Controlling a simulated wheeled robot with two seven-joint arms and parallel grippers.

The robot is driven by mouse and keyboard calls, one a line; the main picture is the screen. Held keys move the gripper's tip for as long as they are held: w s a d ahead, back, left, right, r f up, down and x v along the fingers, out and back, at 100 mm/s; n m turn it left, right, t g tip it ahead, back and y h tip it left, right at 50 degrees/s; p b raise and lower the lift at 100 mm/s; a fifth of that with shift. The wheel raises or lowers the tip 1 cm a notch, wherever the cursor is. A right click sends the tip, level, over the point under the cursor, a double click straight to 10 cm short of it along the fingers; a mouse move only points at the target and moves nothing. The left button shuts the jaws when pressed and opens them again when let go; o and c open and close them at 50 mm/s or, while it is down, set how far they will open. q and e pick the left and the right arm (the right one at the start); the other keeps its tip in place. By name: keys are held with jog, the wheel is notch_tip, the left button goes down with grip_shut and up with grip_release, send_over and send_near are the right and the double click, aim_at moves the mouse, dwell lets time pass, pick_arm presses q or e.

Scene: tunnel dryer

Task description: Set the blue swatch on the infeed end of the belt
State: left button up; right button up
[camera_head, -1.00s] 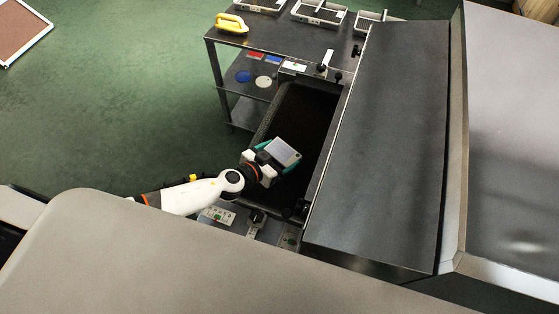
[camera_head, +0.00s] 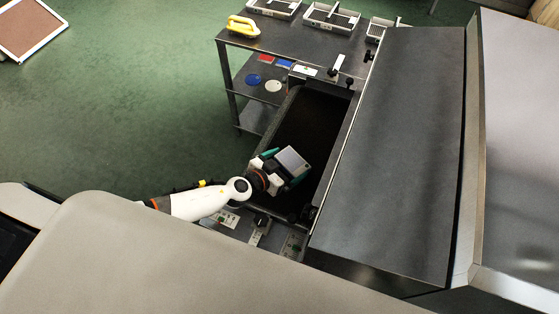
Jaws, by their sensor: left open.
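My left gripper (camera_head: 284,167) is over the near part of the dark belt (camera_head: 312,118) at the infeed, its teal fingers apart. A pale grey square plate shows at the fingers; I cannot tell whether it is part of my gripper. On the lower shelf of the metal cart lie a small blue rectangle (camera_head: 283,63) and a blue disc (camera_head: 253,78). I cannot tell which of these, if either, is the blue swatch. No blue piece shows on the visible belt. My right gripper is not in view.
The grey dryer housing (camera_head: 390,150) borders the belt on the right. The cart top (camera_head: 290,37) holds trays (camera_head: 332,18) and a yellow-handled tool (camera_head: 243,25). A red piece (camera_head: 265,59) and a whitish disc (camera_head: 273,86) lie below. Control panels (camera_head: 258,232) sit at the near end.

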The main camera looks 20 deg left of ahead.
pick_arm(q)
jog(key=shift+s+a+r, duration=0.1)
jog(key=shift+s+r, duration=0.05)
jog(key=shift+r, duration=0.1)
jog(key=b+v, duration=0.1)
jog(key=v, duration=0.9)
jog(key=shift+s+a, duration=0.1)
jog(key=shift+s, duration=0.2)
jog(key=shift+s+a+r, duration=0.2)
jog(key=shift+s+r, duration=0.1)
jog(key=shift+s, duration=0.1)
